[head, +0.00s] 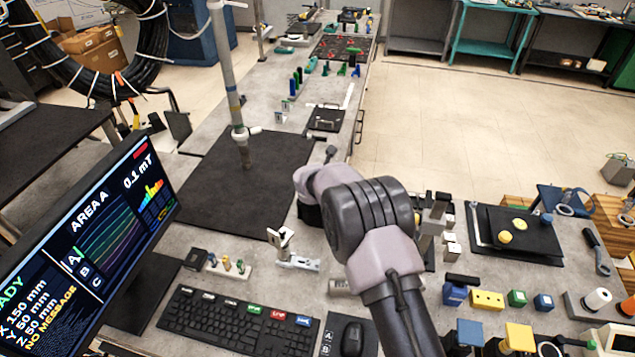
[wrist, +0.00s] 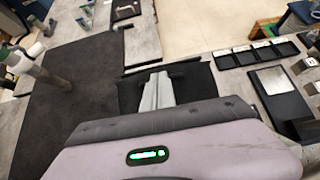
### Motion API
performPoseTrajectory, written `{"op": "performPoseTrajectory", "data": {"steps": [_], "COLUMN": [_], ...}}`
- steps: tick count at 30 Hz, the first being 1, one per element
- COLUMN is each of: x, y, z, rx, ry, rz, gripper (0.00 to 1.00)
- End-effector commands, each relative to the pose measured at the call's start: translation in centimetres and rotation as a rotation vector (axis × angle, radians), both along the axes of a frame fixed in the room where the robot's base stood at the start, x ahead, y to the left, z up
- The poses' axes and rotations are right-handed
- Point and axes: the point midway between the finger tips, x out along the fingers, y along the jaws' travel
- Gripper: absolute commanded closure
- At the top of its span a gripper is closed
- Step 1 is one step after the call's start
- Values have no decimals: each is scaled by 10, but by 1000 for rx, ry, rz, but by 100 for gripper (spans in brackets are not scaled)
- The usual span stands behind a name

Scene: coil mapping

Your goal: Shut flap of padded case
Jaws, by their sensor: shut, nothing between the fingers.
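In the wrist view my gripper (wrist: 158,80) is shut and empty, with its pale fingers together. It points over a flat black object (wrist: 196,80), which looks like the padded case. My fingers cover its middle, and my wrist housing hides its near part. I cannot tell whether its flap is up or down, or whether my fingers touch it. In the head view my own arm hides this spot and the fingertips.
A large black mat (head: 225,185) with an upright pole (head: 228,70) lies to the left. A smaller black item (head: 326,119) lies farther back. A compartment tray (wrist: 258,53) stands to the right in the wrist view. The keyboard (head: 240,322) and monitor (head: 95,235) are nearer.

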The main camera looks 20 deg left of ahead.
Motion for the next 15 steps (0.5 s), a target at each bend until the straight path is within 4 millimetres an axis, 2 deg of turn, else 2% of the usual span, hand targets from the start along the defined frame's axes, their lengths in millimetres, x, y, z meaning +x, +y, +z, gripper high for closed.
{"op": "performPoseTrajectory", "data": {"steps": [6, 15], "x": [15, 27], "y": [1, 3], "z": [-11, -22], "rx": [1, 0], "ry": [-1, -1], "rz": [-2, -1], "gripper": [100, 100]}}
